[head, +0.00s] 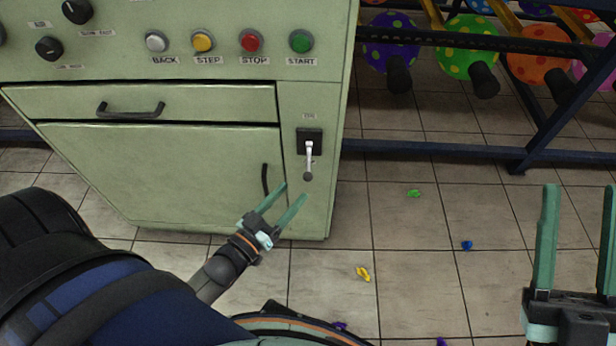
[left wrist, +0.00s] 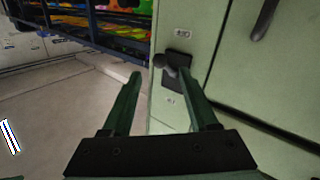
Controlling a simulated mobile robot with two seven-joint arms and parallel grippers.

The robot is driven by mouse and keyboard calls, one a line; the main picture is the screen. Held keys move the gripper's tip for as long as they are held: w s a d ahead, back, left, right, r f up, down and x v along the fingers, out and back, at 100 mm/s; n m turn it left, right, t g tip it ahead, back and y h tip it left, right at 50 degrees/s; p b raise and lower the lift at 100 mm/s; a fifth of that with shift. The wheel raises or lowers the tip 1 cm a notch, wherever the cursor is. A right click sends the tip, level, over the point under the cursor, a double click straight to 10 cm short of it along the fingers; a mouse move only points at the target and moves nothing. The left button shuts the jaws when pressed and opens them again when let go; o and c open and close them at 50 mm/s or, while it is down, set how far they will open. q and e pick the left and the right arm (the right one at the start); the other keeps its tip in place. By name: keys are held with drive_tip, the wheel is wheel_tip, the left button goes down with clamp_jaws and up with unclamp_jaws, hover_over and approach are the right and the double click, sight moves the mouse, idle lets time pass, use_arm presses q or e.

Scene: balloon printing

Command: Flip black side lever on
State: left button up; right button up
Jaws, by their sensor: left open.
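The side lever (head: 309,152) is a pale metal stick with a dark knob at its lower end. It hangs downward from a black plate (head: 304,136) on the green machine's narrow right panel. In the left wrist view the lever (left wrist: 169,64) shows just beyond the fingertips, its knob towards the camera. My left gripper (head: 291,193) is open and empty, below and slightly left of the lever in the head view. The left fingers (left wrist: 161,77) do not appear to touch the lever. My right gripper (head: 579,192) is open and empty at the right edge.
The green machine (head: 200,170) has a door handle (head: 265,179) left of the lever and buttons above. A blue rack (head: 480,151) with balloons stands behind at right. Small deflated balloons, including a yellow one (head: 363,273), lie on the tiled floor.

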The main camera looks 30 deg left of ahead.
sight(308, 175)
use_arm(q)
drive_tip(key=w, duration=0.2)
drive_tip(key=w+b, duration=0.1)
drive_tip(key=w, duration=0.2)
drive_tip(key=w+d, duration=0.1)
drive_tip(key=w, duration=0.1)
drive_tip(key=shift+w, duration=0.2)
drive_tip(key=shift+c, duration=0.4)
clamp_jaws()
idle(0.7)
